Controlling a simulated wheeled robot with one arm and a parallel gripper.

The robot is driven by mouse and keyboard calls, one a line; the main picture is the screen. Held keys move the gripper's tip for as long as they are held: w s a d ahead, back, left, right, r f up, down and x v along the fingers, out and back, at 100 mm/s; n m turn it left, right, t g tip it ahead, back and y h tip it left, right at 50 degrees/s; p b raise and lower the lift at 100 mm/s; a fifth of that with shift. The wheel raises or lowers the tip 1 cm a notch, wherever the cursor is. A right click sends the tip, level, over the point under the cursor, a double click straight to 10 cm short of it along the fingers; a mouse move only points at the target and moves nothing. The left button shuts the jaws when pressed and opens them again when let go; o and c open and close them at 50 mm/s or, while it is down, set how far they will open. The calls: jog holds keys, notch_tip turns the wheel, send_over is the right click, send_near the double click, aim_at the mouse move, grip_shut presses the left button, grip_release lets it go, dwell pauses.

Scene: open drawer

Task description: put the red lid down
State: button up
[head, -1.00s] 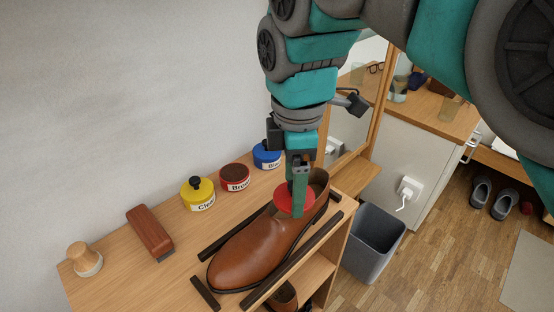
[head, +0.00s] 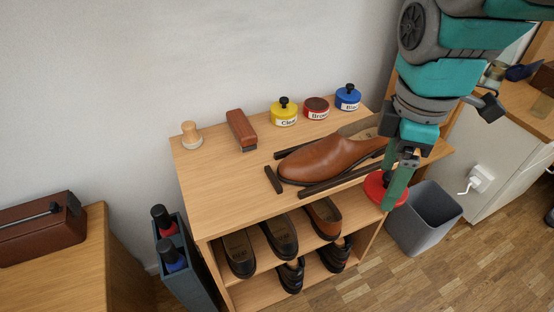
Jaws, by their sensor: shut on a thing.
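The red lid (head: 376,190) is a flat red disc with a dark knob. My gripper (head: 392,188) points down and is shut on the red lid, with its fingers partly hiding it. The lid appears in front of the right front corner of the bench top (head: 222,191), near the heel end of the brown shoe (head: 322,157). I cannot tell its exact height. The red tin marked "Brown" (head: 317,113) stands open at the back of the bench, showing dark brown polish.
A yellow tin (head: 285,120) and a blue tin (head: 348,103), both with knobs, flank the red tin. A brush (head: 241,130) and a wooden-handled dauber (head: 191,135) stand left. Dark strips surround the shoe. The front left bench top is clear. A grey bin (head: 424,220) stands right.

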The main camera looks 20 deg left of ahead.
jog(key=w+d+f+m, duration=0.4)
jog(key=w+f+m, duration=0.2)
jog(key=w+f, duration=0.2)
jog(key=w+d+f+m, duration=0.5)
jog(key=w+f+m, duration=0.2)
jog(key=f, duration=0.3)
jog(key=w+d+f+m, duration=0.5)
jog(key=w+f+m, duration=0.2)
jog(key=w+f, duration=0.2)
jog(key=shift+w+f, duration=0.2)
jog(key=shift+w, duration=0.15)
